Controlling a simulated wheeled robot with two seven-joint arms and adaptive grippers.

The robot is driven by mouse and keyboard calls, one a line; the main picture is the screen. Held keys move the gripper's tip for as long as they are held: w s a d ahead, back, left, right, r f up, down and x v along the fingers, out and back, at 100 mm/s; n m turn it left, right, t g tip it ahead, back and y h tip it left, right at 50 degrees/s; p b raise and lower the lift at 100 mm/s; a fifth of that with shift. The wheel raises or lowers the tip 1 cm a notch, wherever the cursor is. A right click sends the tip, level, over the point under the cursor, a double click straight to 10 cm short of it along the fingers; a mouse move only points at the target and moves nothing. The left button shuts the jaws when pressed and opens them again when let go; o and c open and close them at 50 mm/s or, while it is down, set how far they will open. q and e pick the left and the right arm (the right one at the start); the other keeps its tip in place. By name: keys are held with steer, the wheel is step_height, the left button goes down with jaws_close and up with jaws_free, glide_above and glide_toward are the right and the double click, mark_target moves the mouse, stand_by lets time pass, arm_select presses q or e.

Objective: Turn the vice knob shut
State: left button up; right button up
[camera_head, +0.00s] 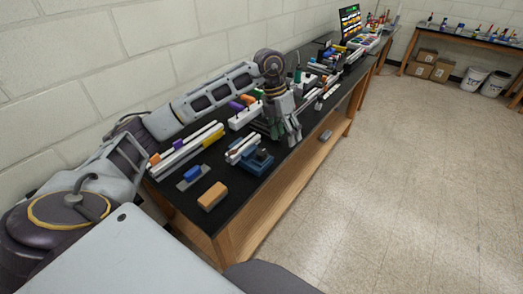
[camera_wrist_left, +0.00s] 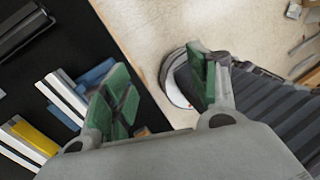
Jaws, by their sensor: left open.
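The blue vice (camera_head: 258,163) sits near the front edge of the black bench, with a light extrusion bar (camera_head: 238,149) at its left side. A small dark part on top of the vice may be the knob, but it is too small to tell. My left gripper (camera_head: 286,138) is open and empty, pointing down above the bench edge, up and to the right of the vice. In the left wrist view its green-padded fingers (camera_wrist_left: 165,85) are spread apart. The blue vice (camera_wrist_left: 97,74) is partly hidden behind one finger there. My right gripper is not in view.
An orange-tan block (camera_head: 212,196) and a blue-handled float (camera_head: 192,174) lie on the near bench (camera_head: 228,184). Long light extrusions (camera_head: 185,150) lie by the wall. A white holder (camera_head: 245,117) with coloured pieces stands behind. The floor to the right is clear.

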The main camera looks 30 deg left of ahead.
mark_target(261, 152)
arm_select(q)
steer(key=a+r+n+y, duration=0.1)
steer(key=a+r+y, duration=0.2)
steer(key=a, duration=0.5)
steer(key=shift+s+a, duration=0.25)
steer(key=shift+s, duration=0.15)
steer(key=shift+f, duration=0.1)
steer(key=shift+f+p, duration=0.85)
steer(key=shift+f, duration=6)
